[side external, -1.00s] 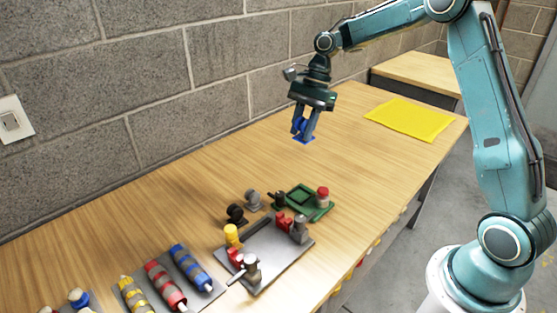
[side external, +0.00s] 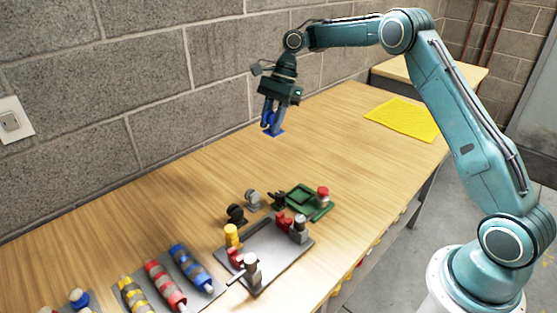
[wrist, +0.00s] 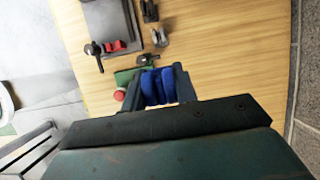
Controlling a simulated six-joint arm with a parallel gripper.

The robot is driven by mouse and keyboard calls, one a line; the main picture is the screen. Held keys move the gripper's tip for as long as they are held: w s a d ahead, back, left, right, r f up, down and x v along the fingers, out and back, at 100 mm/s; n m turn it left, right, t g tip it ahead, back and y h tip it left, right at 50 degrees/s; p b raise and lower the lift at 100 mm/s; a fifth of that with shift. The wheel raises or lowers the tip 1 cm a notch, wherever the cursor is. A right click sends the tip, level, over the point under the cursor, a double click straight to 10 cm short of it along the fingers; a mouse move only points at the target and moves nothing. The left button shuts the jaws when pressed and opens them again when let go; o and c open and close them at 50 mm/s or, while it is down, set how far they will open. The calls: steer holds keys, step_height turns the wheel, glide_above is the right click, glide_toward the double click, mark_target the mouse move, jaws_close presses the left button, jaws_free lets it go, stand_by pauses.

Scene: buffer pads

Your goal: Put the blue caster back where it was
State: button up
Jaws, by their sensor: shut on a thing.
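The blue caster (side external: 272,127) is held in my gripper (side external: 272,118), above the wooden table and near the block wall. In the wrist view the caster (wrist: 158,86) shows as blue shapes between the fingers of my gripper (wrist: 157,84). The fingers are shut on it. A black caster (side external: 236,214) and a grey caster (side external: 253,200) stand on the table behind the grey fixture plate. Much of the blue caster is hidden by the fingers.
Banded rollers (side external: 190,265) lie at the front left. A yellow mat (side external: 402,118) lies far right. The table's middle is clear.

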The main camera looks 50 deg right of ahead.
steer(key=shift+w+a+f, duration=0.2)
steer(key=shift+w+a, duration=0.15)
steer(key=shift+w, duration=0.35)
steer(key=shift+w+a+f, duration=0.2)
steer(key=shift+w+a, duration=0.15)
steer(key=shift+w, duration=0.35)
steer(key=shift+f, duration=0.1)
steer(key=shift+f, duration=9.9)
steer(key=shift+f, duration=0.1)
steer(key=o, duration=1.1)
